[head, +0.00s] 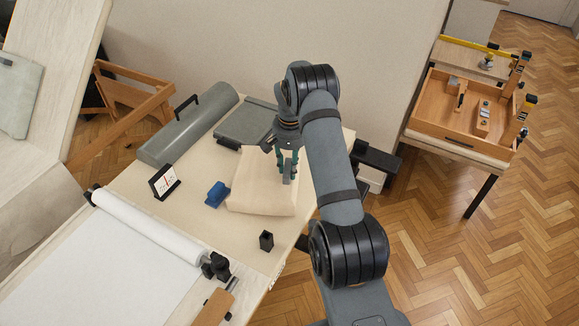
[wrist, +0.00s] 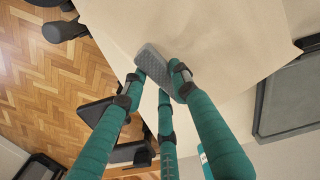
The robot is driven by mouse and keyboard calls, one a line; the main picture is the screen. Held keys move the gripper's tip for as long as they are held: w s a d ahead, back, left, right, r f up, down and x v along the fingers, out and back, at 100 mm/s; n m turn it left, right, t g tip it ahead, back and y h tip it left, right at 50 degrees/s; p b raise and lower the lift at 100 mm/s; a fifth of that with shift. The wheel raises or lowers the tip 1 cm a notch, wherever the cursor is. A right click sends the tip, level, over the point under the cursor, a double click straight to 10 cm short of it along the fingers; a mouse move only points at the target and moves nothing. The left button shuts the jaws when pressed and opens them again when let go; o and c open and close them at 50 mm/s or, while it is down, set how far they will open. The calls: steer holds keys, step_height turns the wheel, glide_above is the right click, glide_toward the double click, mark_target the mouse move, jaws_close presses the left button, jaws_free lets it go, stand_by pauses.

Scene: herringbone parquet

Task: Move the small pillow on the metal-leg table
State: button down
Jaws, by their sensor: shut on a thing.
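My gripper (head: 287,170) with teal fingers hangs over the light wooden table in the middle of the head view. In the wrist view its fingertips (wrist: 160,82) are closed around a small grey dotted, block-shaped thing (wrist: 153,64), which also shows in the head view (head: 287,179). This may be the small pillow; its softness cannot be told. It is over a tan paper-like sheet (head: 255,202); whether it touches the sheet is unclear. A table with dark, thin legs (head: 480,196) stands at the right, carrying a wooden tray (head: 425,116).
On the light table (head: 140,210) are a grey rounded case (head: 190,127), a blue block (head: 216,194), a small sign (head: 164,181), a black cup (head: 266,240) and a white roll (head: 150,226). Parquet floor lies open between the two tables.

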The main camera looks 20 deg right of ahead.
steer(key=shift+f+b, duration=0.35)
steer(key=shift+f, duration=0.2)
steer(key=c, duration=1.3)
jaws_free()
steer(key=o, duration=0.3)
step_height(320, 180, up, 12)
steer(key=shift+s+r, duration=0.1)
